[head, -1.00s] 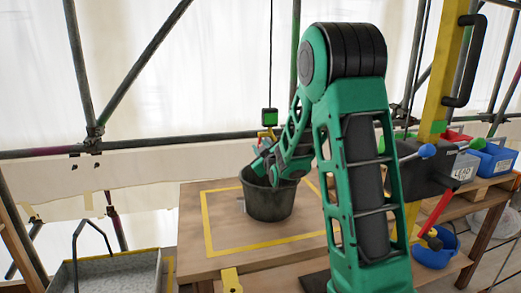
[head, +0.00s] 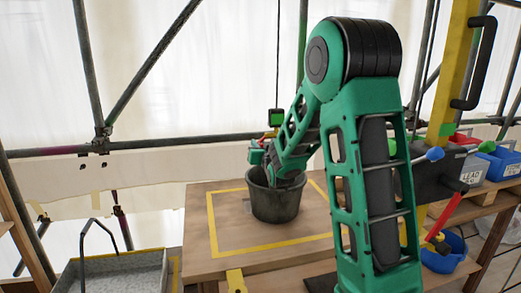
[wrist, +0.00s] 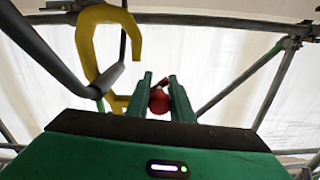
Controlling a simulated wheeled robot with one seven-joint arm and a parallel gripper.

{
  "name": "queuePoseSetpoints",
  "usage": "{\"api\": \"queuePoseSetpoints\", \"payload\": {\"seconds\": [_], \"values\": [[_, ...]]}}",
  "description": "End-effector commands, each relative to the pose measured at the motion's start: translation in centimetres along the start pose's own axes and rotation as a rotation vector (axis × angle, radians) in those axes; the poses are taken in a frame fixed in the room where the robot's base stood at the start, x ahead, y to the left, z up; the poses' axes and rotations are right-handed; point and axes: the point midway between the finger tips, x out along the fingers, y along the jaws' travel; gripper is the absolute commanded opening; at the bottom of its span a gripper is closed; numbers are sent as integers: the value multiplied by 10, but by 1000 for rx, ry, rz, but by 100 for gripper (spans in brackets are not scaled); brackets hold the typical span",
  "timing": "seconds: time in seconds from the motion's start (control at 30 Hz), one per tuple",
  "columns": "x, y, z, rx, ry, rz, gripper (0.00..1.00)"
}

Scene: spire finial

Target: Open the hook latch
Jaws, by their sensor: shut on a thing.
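A yellow hook (wrist: 106,40) stands large at the upper left of the wrist view. Its open C-shape is beside a dark bar. In the wrist view my gripper (wrist: 160,90) has its two green fingers closed around a red rounded knob (wrist: 159,101). The knob sits just right of the hook's lower end; whether it joins the hook cannot be seen. In the head view my gripper (head: 256,152) is small, above the rim of the dark bucket, partly hidden by my arm. A small yellow part (head: 270,134) shows just above it, below a green box (head: 276,118) on a hanging line.
A dark bucket (head: 275,203) stands on the wooden table (head: 215,258) inside a yellow taped outline. A grey tray (head: 110,275) is at lower left. Scaffold tubes (head: 180,143) cross behind. Blue and red bins (head: 500,162) stand at the right.

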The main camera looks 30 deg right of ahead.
Motion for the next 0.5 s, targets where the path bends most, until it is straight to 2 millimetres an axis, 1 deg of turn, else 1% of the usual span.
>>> {"api": "queuePoseSetpoints", "payload": {"seconds": [0.03, 0.5], "values": [[0, -1, -4, 41, 5, -1, 0], [0, -6, -18, 480, 4, 3, 0]]}}
